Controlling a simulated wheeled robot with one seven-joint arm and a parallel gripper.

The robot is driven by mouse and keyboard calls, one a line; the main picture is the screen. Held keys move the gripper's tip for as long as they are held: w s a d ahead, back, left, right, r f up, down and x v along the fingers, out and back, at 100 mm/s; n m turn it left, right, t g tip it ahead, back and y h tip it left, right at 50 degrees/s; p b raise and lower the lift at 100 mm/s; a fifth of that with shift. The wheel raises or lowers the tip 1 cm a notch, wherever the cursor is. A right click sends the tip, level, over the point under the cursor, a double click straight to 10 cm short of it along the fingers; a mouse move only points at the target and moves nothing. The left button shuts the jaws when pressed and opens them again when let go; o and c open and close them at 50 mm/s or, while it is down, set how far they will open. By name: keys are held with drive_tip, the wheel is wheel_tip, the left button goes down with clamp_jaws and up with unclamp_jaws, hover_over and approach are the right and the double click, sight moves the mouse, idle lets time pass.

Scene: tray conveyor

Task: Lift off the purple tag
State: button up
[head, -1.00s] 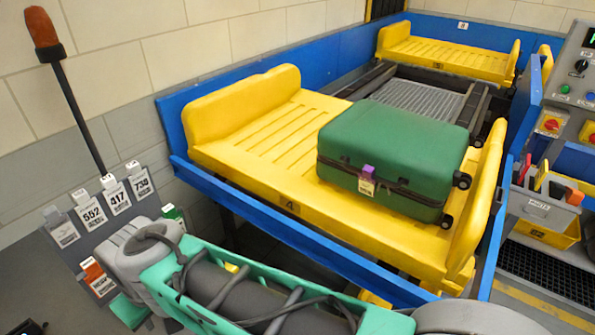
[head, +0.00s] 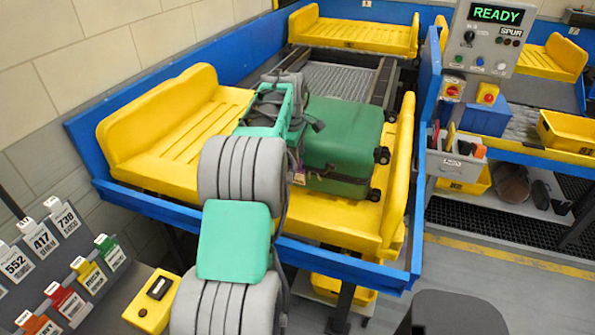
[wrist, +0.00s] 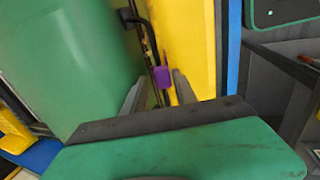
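The green suitcase (head: 345,135) lies on the yellow tray (head: 180,150), and its green side fills the left of the wrist view (wrist: 60,60). The purple tag (wrist: 162,77) hangs by the suitcase's dark zip edge in the wrist view. My gripper (wrist: 158,85) is open, its two grey fingers apart on either side of the tag, seemingly not closed on it. In the head view my arm reaches over the tray's front edge to the suitcase's left end and mostly hides the tag; a small pale label shows beside the arm.
The tray has a raised yellow end wall on each side, and a blue rail (head: 150,205) runs along its front. A control panel (head: 485,45) reading READY stands at the right. A rack of coloured and white tags (head: 60,265) is at the lower left.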

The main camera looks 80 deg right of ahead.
sight(298, 170)
drive_tip(key=x, duration=0.2)
drive_tip(key=p+x, duration=0.1)
drive_tip(key=x, duration=0.2)
drive_tip(key=shift+w+d+f+p, duration=0.15)
drive_tip(key=shift+w+f+p, duration=0.15)
drive_tip(key=shift+f, duration=0.1)
clamp_jaws()
